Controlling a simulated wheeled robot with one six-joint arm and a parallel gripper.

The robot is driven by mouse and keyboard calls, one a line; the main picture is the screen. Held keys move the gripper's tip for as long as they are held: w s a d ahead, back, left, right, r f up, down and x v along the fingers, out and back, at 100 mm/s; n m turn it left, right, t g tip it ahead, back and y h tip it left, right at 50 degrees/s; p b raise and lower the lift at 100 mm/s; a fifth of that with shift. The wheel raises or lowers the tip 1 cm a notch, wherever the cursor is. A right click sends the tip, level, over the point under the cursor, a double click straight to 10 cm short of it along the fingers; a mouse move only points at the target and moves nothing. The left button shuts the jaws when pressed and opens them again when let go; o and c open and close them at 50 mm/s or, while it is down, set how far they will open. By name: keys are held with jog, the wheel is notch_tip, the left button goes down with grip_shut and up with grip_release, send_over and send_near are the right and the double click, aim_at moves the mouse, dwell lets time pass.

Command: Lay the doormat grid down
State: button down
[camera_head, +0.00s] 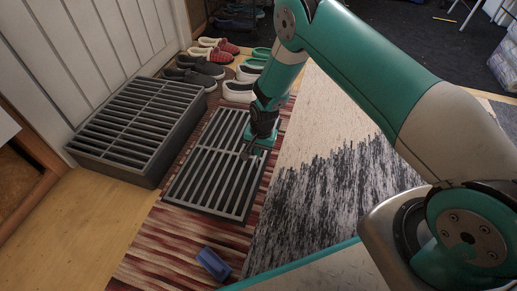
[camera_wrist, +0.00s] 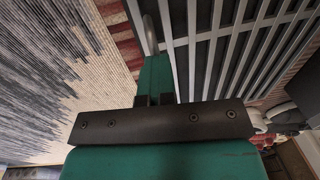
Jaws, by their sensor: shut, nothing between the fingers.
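A grey slatted doormat grid (camera_head: 217,171) lies flat on the striped red rug, beside a dark box-like tray (camera_head: 125,164) with a similar slatted top. In the wrist view the grid (camera_wrist: 232,50) fills the upper right, with its slats close to my fingers. My gripper (camera_head: 250,148) is above the right side of the grid, pointing down. It is shut with nothing between the fingers. In the wrist view my gripper (camera_wrist: 150,38) shows by the grid's edge. Whether the fingertips touch the grid cannot be told.
A blue object (camera_head: 213,264) lies on the striped rug (camera_head: 165,243) in front of the grid. Several pairs of shoes (camera_head: 205,68) stand behind it. A grey and cream carpet (camera_head: 325,170) spreads to the right. A panelled wall (camera_head: 90,60) bounds the left.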

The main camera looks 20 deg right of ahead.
jog(key=c, duration=1.8)
grip_release()
jog(key=shift+c, duration=0.2)
jog(key=o, duration=0.6)
jog(key=shift+o, duration=0.2)
notch_tip(320, 180, up, 17)
jog(key=s+d+p, duration=0.1)
jog(key=p, duration=0.9)
jog(key=shift+d+r, duration=0.15)
jog(key=shift+r, duration=0.05)
